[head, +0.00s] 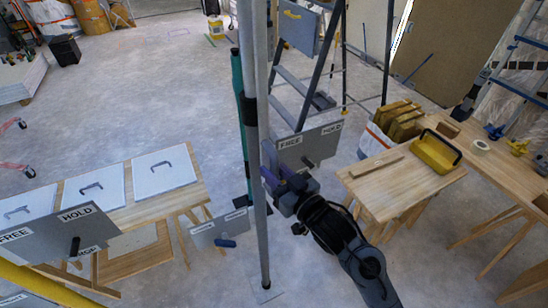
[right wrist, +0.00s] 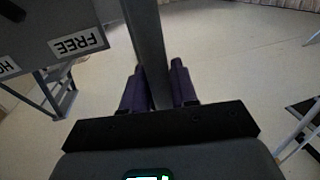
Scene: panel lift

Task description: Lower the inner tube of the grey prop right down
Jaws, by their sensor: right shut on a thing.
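My right gripper (head: 272,182) reaches in from the lower right and is shut on the grey tube partway up. In the right wrist view the grey tube (right wrist: 148,45) passes between the purple fingers (right wrist: 157,88). I cannot tell where the inner tube meets the outer one. A grey plate (head: 310,146) marked FREE and HOLD, with a dark lever, is behind the gripper. My left gripper is not in view.
A teal prop (head: 239,95) stands close beside the grey one. Other lever plates are at lower left (head: 75,232) and low beside the foot (head: 219,230). A bench with white panels (head: 164,170) is left; a wooden table (head: 385,190) is right. The floor behind is mostly clear.

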